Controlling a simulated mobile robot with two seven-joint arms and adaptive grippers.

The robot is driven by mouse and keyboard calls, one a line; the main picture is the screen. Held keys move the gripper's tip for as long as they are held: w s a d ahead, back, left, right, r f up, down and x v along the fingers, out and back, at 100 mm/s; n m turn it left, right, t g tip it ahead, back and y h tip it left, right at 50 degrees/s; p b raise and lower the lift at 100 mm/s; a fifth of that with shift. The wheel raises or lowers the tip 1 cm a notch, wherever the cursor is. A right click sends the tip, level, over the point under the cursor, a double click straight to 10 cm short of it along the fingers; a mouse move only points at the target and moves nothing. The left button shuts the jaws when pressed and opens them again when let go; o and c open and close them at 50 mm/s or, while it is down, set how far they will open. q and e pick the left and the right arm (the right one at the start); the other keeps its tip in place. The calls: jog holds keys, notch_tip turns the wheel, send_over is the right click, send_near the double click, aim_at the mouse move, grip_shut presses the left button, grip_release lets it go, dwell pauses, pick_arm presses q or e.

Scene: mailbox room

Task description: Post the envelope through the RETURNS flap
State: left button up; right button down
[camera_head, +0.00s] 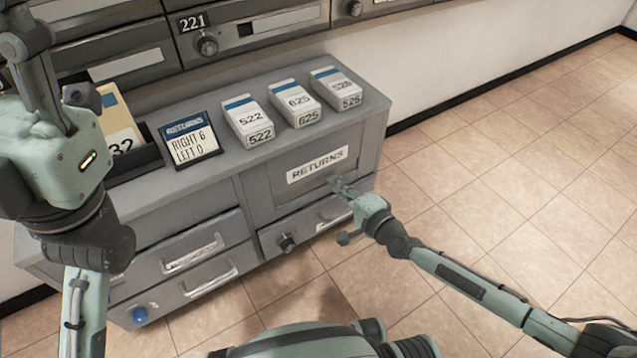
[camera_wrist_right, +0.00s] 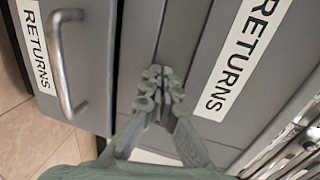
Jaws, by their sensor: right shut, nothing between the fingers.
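A tan and white envelope (camera_head: 117,122) stands in a black holder (camera_head: 137,164) at the left of the cabinet top, partly hidden by my left arm. The visible part of its number reads "32". The RETURNS flap (camera_head: 290,194) is on the cabinet's right front and looks shut. It also shows in the wrist view (camera_wrist_right: 202,72). My right gripper (camera_head: 344,187) is shut and empty by the flap's lower right part; its fingertips (camera_wrist_right: 160,88) show near the panel seam. I cannot tell whether they touch. My left gripper (camera_head: 80,97) is near the envelope; its fingers are unclear.
A RETURNS sign (camera_head: 190,140) reads "RIGHT 6, LEFT 0". A drawer (camera_wrist_right: 85,20) with a bar handle lies below the flap. Tiled floor at right is clear.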

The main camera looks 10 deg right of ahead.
jog(key=shift+w, duration=0.15)
jog(key=shift+r+x, duration=0.2)
jog(key=shift+x, duration=0.95)
jog(key=shift+s+a+f+b, duration=0.2)
jog(key=shift+f+b, duration=0.25)
jog(key=shift+b, duration=0.1)
dwell(1.0)
jog(key=shift+s, duration=0.1)
jog(key=shift+s+d+f, duration=0.1)
jog(key=shift+s+d, duration=0.05)
jog(key=shift+s, duration=0.2)
jog(key=f+p+v, duration=0.1)
jog(key=f+v, duration=0.1)
jog(key=v, duration=0.8)
jog(key=shift+s+d+r, duration=0.35)
jog(key=shift+s+r, duration=0.05)
jog(key=shift+r, duration=0.05)
dwell(0.4)
